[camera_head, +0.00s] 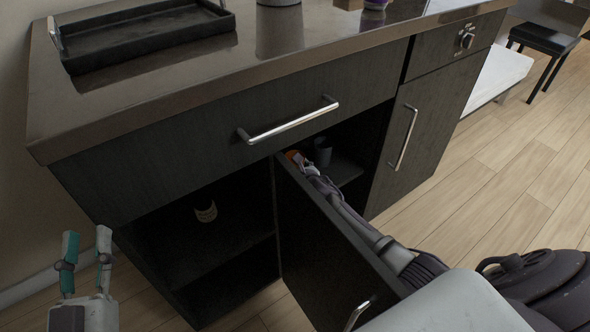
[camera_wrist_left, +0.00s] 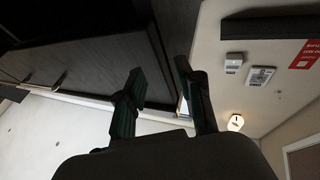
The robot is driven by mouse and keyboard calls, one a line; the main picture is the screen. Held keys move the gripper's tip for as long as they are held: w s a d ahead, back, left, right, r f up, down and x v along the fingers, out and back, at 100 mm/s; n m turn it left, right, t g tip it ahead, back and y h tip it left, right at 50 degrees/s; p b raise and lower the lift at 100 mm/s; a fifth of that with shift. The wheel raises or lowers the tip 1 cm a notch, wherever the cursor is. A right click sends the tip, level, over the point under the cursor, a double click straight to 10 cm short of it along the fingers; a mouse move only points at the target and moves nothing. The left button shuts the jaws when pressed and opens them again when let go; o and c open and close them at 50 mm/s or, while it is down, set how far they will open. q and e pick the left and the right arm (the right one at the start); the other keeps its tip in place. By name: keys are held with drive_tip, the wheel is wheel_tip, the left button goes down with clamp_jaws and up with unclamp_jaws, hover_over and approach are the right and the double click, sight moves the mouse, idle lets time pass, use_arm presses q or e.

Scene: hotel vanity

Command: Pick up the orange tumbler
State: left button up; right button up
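The orange tumbler (camera_head: 291,154) shows only as a small orange patch inside the open cabinet, near the top of the open door. The door and my right gripper hide most of it. My right gripper (camera_head: 301,162) reaches over the door into the cabinet, right at the tumbler. I cannot tell whether its fingers are open or closed around it. My left gripper (camera_head: 87,243) is open and empty at the lower left, beside the vanity. Its two fingers also show apart in the left wrist view (camera_wrist_left: 163,88).
A grey cup (camera_head: 323,152) stands just right of the tumbler. A pale cup (camera_head: 206,212) sits in the left compartment. The open door (camera_head: 322,250) stands under my right arm.

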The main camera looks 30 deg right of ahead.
sight(292, 152)
drive_tip(key=c, duration=0.8)
drive_tip(key=shift+o, duration=0.2)
use_arm(q)
drive_tip(key=shift+f, duration=0.1)
use_arm(e)
drive_tip(key=shift+r, duration=0.1)
